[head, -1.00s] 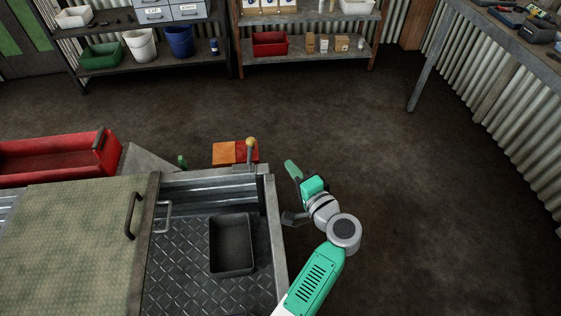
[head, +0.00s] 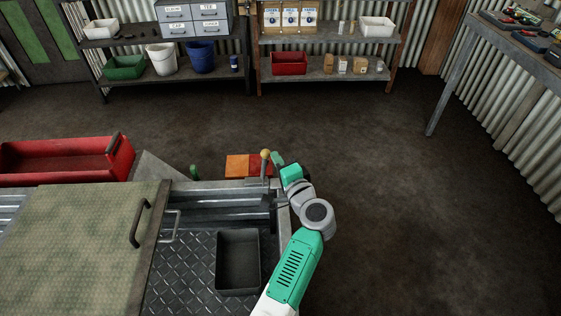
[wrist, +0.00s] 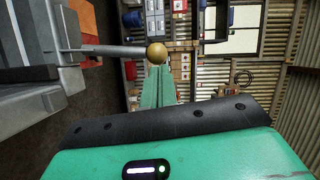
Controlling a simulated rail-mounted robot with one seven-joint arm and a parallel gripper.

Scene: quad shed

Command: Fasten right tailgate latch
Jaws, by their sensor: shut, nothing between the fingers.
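A grey lever with a yellow ball knob (head: 265,154) stands upright at the far right corner of the cargo bed (head: 185,270). In the wrist view, the knob (wrist: 157,53) caps a grey rod (wrist: 110,50) coming from the left. My gripper (head: 276,158) is just right of the knob in the head view, its green fingers shut and empty. In the wrist view, the shut fingers (wrist: 157,85) point toward the knob, their tips close beside it. I cannot tell whether they touch. My gripper and wrist partly cover the bed's right wall.
A black open bin (head: 238,262) stands in the bed. A grey bar handle and a black handle (head: 138,221) are further left. The floor to the right is clear.

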